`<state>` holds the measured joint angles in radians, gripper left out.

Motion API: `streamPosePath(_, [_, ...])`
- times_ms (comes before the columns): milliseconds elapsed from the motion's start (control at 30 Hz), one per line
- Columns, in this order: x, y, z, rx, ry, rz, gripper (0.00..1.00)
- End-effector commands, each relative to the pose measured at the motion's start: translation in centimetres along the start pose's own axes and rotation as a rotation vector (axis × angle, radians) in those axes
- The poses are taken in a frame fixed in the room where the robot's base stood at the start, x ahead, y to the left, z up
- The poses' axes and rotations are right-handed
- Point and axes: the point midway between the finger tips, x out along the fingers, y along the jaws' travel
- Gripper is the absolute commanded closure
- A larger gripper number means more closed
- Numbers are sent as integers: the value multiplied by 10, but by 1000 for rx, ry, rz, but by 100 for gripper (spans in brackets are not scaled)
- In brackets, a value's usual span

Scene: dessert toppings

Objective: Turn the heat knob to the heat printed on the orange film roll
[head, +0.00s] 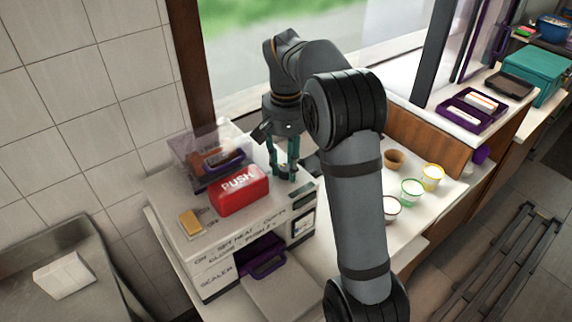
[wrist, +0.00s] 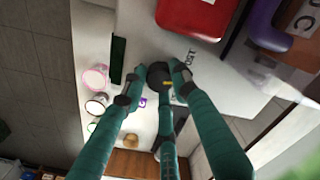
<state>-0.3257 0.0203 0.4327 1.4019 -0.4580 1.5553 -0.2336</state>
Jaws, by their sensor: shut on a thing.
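My gripper (head: 284,170) has teal fingers and points down at the right end of the sealer's top (head: 168,190). In the wrist view its fingers (wrist: 155,80) are closed around the dark round heat knob (wrist: 158,71). A small yellow mark shows by the knob. In the head view the fingers largely hide the knob, and its setting cannot be read. An orange-brown roll (head: 213,158) sits under the clear purple-tinted cover on the sealer; no heat print on it is legible.
A red PUSH button (head: 240,189) stands close left of my gripper, with a yellow switch (head: 191,222) farther left. A purple tray (head: 263,262) sits in the sealer's front opening. Several cups, including a green one (head: 411,191), stand on the counter at right, behind my arm.

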Motion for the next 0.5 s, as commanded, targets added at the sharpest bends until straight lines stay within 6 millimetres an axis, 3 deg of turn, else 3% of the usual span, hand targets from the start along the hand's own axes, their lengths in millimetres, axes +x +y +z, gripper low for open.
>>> streamPosePath(200, [1,0,1,201,-3,0,98])
streamPosePath(500, [1,0,1,224,-4,0,98])
